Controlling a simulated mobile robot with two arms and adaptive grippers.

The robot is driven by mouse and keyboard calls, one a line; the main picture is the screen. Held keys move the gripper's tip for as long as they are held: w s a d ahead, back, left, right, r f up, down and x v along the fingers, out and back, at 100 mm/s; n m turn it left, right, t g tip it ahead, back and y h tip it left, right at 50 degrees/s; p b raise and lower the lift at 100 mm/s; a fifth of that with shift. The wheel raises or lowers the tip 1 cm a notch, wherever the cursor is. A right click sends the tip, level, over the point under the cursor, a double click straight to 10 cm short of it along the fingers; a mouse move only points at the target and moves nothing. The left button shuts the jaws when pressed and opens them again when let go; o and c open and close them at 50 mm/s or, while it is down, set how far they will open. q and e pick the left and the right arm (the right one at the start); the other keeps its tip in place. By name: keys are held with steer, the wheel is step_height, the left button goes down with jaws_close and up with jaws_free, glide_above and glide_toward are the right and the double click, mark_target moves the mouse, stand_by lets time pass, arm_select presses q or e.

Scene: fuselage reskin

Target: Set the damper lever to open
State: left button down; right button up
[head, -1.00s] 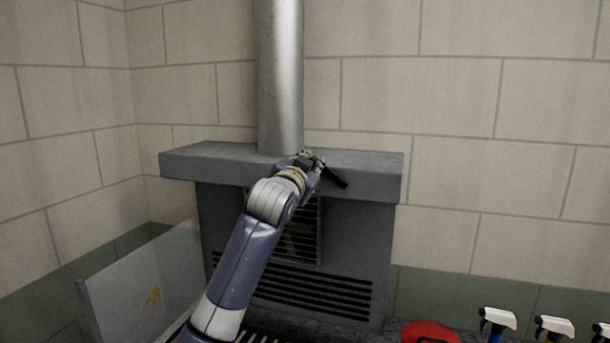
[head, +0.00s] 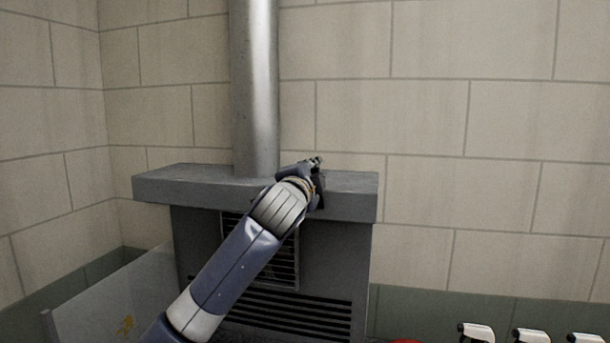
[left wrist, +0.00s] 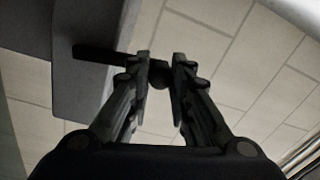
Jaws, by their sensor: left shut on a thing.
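The damper lever (left wrist: 95,54) is a dark bar in the left wrist view, running from the grey hood's edge to a round knob between my left fingertips. My left gripper (left wrist: 160,72) has its fingers closed in on the knob. In the head view my left gripper (head: 315,178) is at the front right of the grey hood (head: 352,183), to the right of the flue pipe (head: 255,90). The lever is mostly hidden there by my gripper and wrist. My right gripper is in neither view.
Below the hood is a dark heater body with a slatted grille (head: 300,315). A pale panel (head: 110,300) leans at the left. Spray bottles (head: 476,332) and a red object (head: 405,341) stand low at the right. The tiled wall behind is bare.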

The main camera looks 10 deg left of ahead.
arm_select(q)
steer(key=shift+d+r+m, duration=0.1)
steer(key=shift+d+m, duration=0.2)
stand_by(0.4)
steer(key=c, duration=1.4)
jaws_free()
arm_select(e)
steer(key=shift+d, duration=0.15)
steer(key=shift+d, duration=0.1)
arm_select(q)
steer(key=s, duration=1.2)
steer(key=shift+a+f, duration=0.15)
steer(key=shift+f, duration=0.25)
